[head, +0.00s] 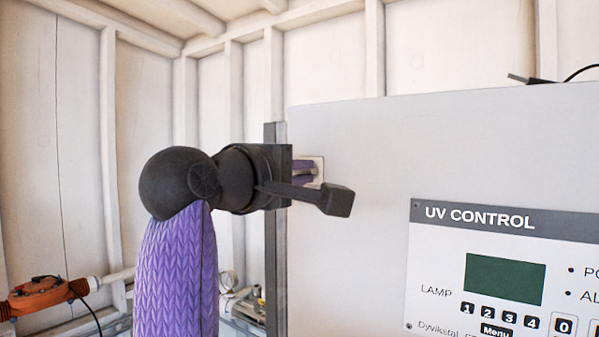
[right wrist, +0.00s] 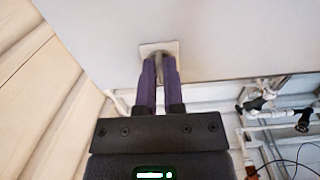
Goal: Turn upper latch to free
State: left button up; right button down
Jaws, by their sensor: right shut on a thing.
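The upper latch shows as a small pale plate (head: 318,167) on the grey cabinet face, near its upper left edge. In the right wrist view the plate (right wrist: 172,46) has a small grey handle in its middle. My right gripper (head: 306,172) reaches it from the left in the head view. Its purple fingers (right wrist: 160,72) are close together, shut on the latch handle, which is mostly hidden between them. The exact angle of the handle cannot be told. My left gripper is not in view.
The grey cabinet (head: 370,150) carries a UV control panel (head: 475,218) with a green screen to the right. A black cable (head: 580,72) lies on top. Orange equipment (head: 40,297) and white pipes are at lower left. White pipes (right wrist: 285,110) also show in the wrist view.

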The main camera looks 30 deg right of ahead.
jog(key=c, duration=0.7)
grip_release()
jog(key=shift+c, duration=0.2)
jog(key=b+v, duration=0.1)
jog(key=v, duration=0.9)
jog(key=shift+b, duration=0.35)
jog(key=shift+f, duration=0.1)
